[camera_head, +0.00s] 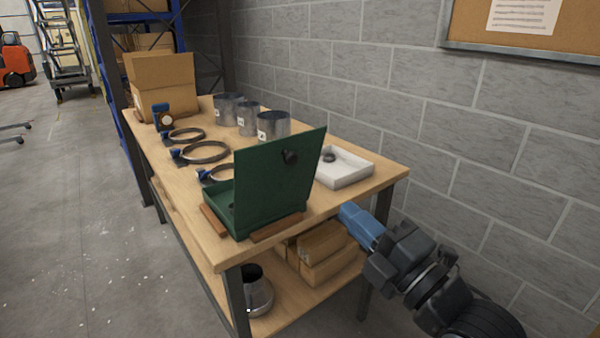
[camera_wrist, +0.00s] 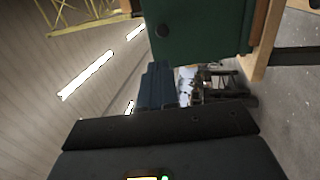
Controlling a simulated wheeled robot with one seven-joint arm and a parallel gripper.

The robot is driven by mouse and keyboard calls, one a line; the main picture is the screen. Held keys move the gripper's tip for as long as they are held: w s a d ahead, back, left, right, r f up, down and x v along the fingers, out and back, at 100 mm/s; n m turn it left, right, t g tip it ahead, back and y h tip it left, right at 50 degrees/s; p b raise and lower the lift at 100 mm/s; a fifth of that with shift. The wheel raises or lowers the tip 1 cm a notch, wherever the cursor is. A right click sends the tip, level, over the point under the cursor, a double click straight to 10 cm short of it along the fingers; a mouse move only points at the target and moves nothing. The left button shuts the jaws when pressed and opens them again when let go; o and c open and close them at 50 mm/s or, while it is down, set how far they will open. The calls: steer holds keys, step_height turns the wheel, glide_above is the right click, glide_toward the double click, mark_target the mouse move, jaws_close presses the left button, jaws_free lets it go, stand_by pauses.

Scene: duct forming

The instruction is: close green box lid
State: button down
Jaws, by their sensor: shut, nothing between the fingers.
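The green box (camera_head: 222,208) sits near the front end of the wooden workbench, between wooden blocks. Its green lid (camera_head: 275,180) stands open, raised nearly upright, with a dark round knob (camera_head: 289,157) on the face toward me. In the wrist view the green lid (camera_wrist: 205,28) fills the top middle, close ahead. My gripper (camera_head: 350,215) has blue fingers and is shut and empty, just off the bench's right front end, right of the box and apart from the lid. The blue fingers also show in the wrist view (camera_wrist: 157,85).
A white tray (camera_head: 345,180) with a small ring lies right of the lid. Metal cylinders (camera_head: 273,125), ring clamps (camera_head: 205,152) and a cardboard box (camera_head: 165,102) stand farther back. A block wall runs along the bench's right side. The floor at left is open.

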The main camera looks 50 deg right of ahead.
steer(key=p, duration=0.3)
glide_toward(292, 158)
steer(key=x, duration=0.5)
steer(key=shift+r, duration=0.1)
steer(key=shift+p+x, duration=0.35)
steer(key=shift+x, duration=0.55)
steer(key=shift+w, duration=0.15)
